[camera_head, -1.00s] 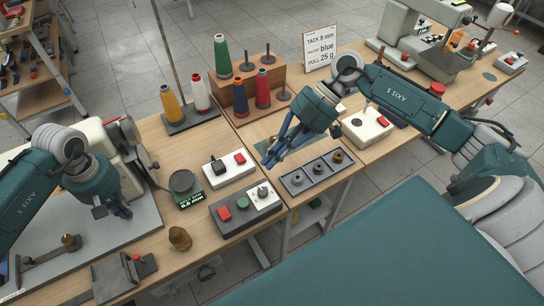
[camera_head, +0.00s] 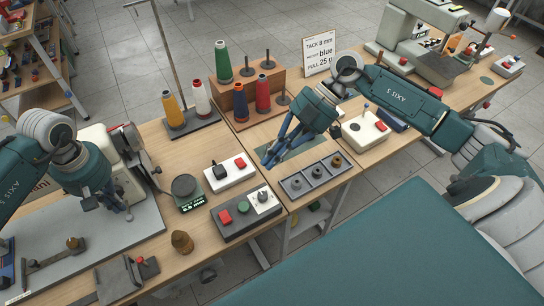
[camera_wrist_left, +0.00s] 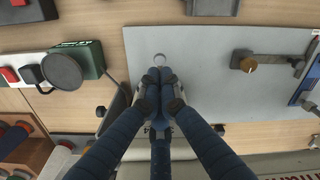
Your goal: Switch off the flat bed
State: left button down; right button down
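The flat bed sewing machine (camera_head: 92,142) is cream and stands at the left behind my left arm, which hides part of it. Its grey bed plate (camera_head: 135,232) spreads below it, and also shows in the left wrist view (camera_wrist_left: 215,60). My left gripper (camera_head: 126,214) hangs over this plate; in the left wrist view its blue fingertips (camera_wrist_left: 160,78) are together with nothing seen between them. A dark control box (camera_head: 236,225) has a red button, a green button and a white knob switch. Behind it is a white box (camera_head: 231,174) with a black plug-like piece and a red switch. My right gripper (camera_head: 272,160) points down behind the grey tray; its opening is unclear.
A round black scale (camera_head: 185,186) and a brown knob-shaped piece (camera_head: 181,241) stand between the plate and the boxes. A thin pole rises behind the cones.

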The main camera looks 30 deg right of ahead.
aim_at(226, 219)
jog(key=k, duration=1)
